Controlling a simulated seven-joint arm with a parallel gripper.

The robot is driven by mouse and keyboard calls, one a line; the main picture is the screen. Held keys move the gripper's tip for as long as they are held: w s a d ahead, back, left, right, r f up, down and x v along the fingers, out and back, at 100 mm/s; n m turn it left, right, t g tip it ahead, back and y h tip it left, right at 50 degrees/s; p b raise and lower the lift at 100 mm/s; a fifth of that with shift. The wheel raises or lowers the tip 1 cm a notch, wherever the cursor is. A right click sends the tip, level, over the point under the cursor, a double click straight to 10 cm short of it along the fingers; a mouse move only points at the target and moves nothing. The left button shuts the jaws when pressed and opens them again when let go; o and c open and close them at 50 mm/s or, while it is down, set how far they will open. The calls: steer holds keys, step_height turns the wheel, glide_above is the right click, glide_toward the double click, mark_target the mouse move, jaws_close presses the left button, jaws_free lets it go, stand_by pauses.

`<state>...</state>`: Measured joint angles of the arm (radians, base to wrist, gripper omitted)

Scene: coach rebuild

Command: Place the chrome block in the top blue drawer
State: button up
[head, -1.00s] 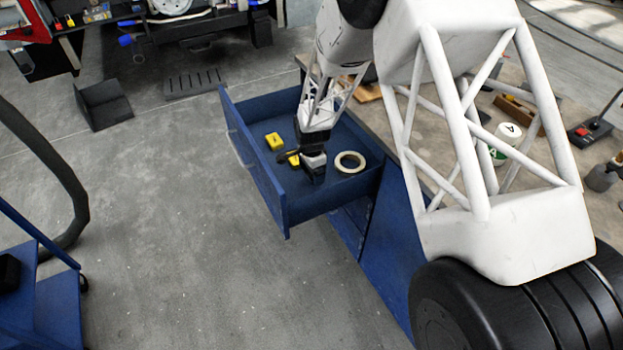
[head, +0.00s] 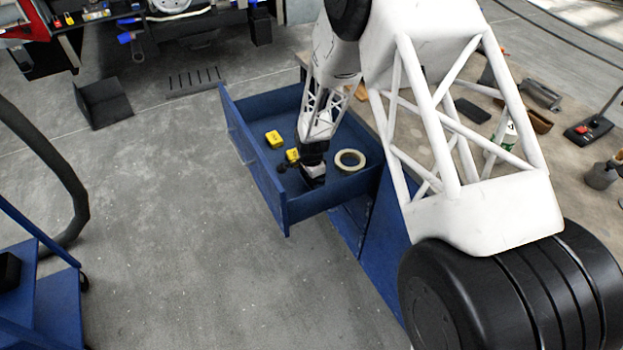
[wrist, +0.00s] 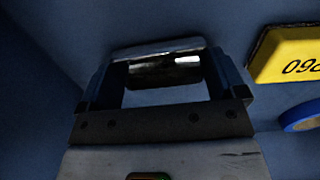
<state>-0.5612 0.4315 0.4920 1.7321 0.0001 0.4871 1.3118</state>
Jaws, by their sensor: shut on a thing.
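The blue drawer (head: 262,178) is pulled open in the head view. My gripper (head: 314,178) reaches down inside it, between the yellow blocks and the tape roll. In the wrist view my gripper (wrist: 166,75) is shut on the chrome block (wrist: 165,68), a shiny bar spanning its two fingers. Blue drawer surfaces lie around and beyond the block. I cannot tell whether the block touches the drawer floor. The block is not distinguishable in the head view, where the gripper hides it.
A yellow block (head: 273,139) and a second yellow block (head: 292,155) lie left of my gripper. The wrist view shows a yellow block with black characters (wrist: 288,53) close by. The workbench (head: 560,165) stands right.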

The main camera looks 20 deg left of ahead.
steer(key=shift+f, duration=0.15)
steer(key=o, duration=0.7)
steer(key=shift+o, duration=0.2)
step_height(320, 180, up, 12)
stand_by(0.6)
stand_by(0.5)
steer(key=shift+r, duration=0.2)
